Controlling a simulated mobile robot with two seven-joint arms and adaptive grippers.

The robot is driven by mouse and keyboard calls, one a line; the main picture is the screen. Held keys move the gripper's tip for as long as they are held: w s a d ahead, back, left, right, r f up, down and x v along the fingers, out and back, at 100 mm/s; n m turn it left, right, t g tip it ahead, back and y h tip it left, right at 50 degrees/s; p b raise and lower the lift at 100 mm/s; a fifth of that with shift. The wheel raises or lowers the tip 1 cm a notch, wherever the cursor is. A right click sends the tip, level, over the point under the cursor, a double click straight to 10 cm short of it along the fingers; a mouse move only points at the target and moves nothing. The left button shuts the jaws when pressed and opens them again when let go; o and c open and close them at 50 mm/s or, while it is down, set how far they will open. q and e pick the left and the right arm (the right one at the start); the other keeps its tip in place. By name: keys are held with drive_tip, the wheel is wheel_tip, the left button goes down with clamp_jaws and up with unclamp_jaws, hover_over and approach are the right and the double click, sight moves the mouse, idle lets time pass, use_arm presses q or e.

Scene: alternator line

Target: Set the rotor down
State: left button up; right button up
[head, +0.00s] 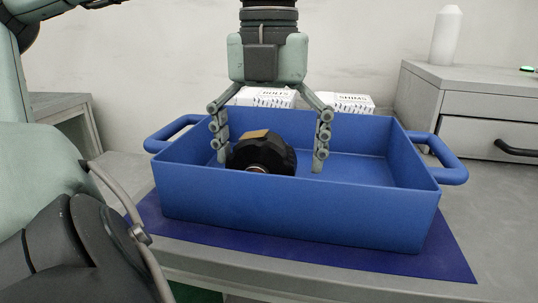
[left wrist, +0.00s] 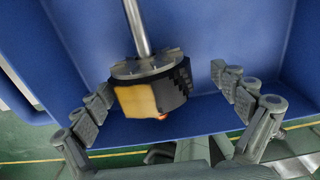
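The rotor (head: 262,153) is a black ribbed cylinder with a tan patch, inside the blue bin (head: 300,205). In the left wrist view the rotor (left wrist: 150,85) shows a long steel shaft. The bin's front wall hides its underside in the head view, so its contact with the floor is hidden. My left gripper (head: 270,168) reaches down into the bin from above, fingers spread wide on either side of the rotor. The left-hand finger is close to or touching the rotor; a clear gap separates it from the right-hand finger. My right gripper is not in view.
The bin has side handles and stands on a dark blue mat (head: 340,254) on a grey table. White boxes (head: 343,102) stand behind it. At right is a grey drawer cabinet (head: 480,95) with a white bottle (head: 446,36). The bin's right half is empty.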

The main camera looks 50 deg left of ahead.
use_arm(q)
drive_tip(key=shift+r, duration=0.15)
drive_tip(key=shift+r+p, duration=0.7)
drive_tip(key=shift+p, duration=0.15)
wheel_tip(320, 180, up, 12)
drive_tip(key=p, duration=0.1)
drive_tip(key=shift+f, duration=0.25)
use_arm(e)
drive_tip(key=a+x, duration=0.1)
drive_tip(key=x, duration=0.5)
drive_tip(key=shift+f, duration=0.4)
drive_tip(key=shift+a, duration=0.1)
